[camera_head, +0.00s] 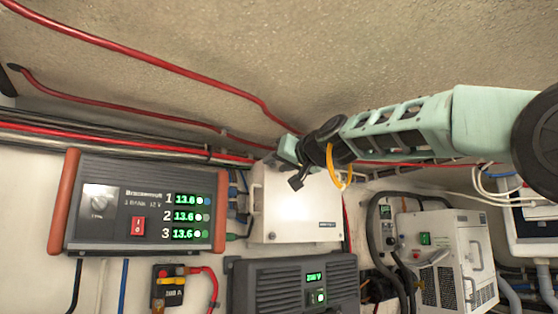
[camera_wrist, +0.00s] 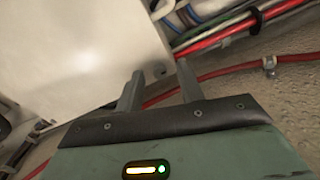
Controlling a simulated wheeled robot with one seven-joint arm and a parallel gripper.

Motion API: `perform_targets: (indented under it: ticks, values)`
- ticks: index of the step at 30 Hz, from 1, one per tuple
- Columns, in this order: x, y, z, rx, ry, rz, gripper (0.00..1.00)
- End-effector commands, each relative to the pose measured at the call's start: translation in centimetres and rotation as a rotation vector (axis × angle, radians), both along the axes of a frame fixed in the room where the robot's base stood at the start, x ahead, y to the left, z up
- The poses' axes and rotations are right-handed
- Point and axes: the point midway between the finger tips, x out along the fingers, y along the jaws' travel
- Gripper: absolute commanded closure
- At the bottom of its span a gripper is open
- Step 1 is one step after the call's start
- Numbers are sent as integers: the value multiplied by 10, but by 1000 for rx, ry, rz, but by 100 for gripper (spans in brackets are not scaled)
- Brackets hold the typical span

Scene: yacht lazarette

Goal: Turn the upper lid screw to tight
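A white box with a flat lid (camera_head: 300,215) is mounted on the wall in the middle of the head view. Its pale face (camera_wrist: 75,50) fills the upper left of the wrist view. My gripper (camera_head: 288,165) is at the box's upper edge in the head view. In the wrist view its two fingers (camera_wrist: 158,74) stand apart with nothing held between them, near the lid's corner. A small, faint round spot (camera_wrist: 160,71) shows on the lid's corner between the fingertips; I cannot tell if it is the upper lid screw.
Red cables (camera_head: 150,65) run along the ceiling and wall above. A charger with orange ends (camera_head: 145,205) is left of the box, a black ribbed unit (camera_head: 255,285) below it, and a white vented unit (camera_head: 445,250) to the right. Red and green cables (camera_wrist: 225,30) pass close to the fingers.

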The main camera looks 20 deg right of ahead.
Motion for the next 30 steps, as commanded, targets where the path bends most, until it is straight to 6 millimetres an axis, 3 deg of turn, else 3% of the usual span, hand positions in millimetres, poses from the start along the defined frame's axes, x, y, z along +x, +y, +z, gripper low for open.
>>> perform_targets:
  ticks: [5,9,20,30]
  values:
    - [0,0,0,0,0,0,65]
    - [0,0,-1,0,1,0,100]
    - [0,0,0,30,11,0,100]
    - [0,1,0,231,77,1,100]
